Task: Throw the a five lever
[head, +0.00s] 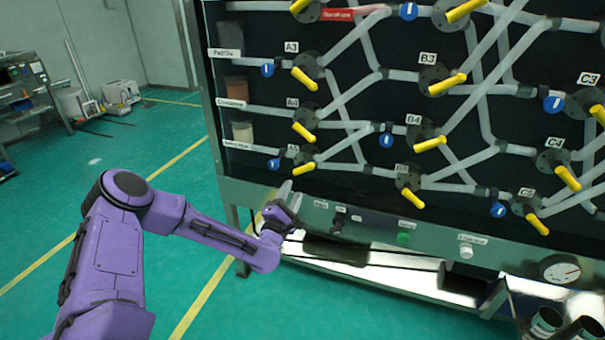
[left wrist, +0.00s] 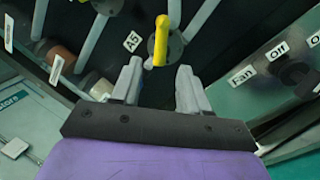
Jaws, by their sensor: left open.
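The A5 lever (head: 302,168) is a yellow handle on a dark round valve at the lower left of the pipe panel. In the left wrist view the A5 lever (left wrist: 161,38) stands upright at the top middle, beside its A5 label (left wrist: 131,41). My left gripper (head: 290,193) is just below the A5 lever in the head view. In the left wrist view its grey fingers (left wrist: 160,75) are open and apart, with the lever's lower end near the gap between their tips. I cannot tell whether they touch it. My right gripper is out of view.
Other yellow levers, such as A4 (head: 304,132) and B5 (head: 412,198), are close by on the panel. Below runs a metal control strip with a green button (head: 403,238) and a gauge (head: 562,270). Green floor (head: 150,260) lies open to the left.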

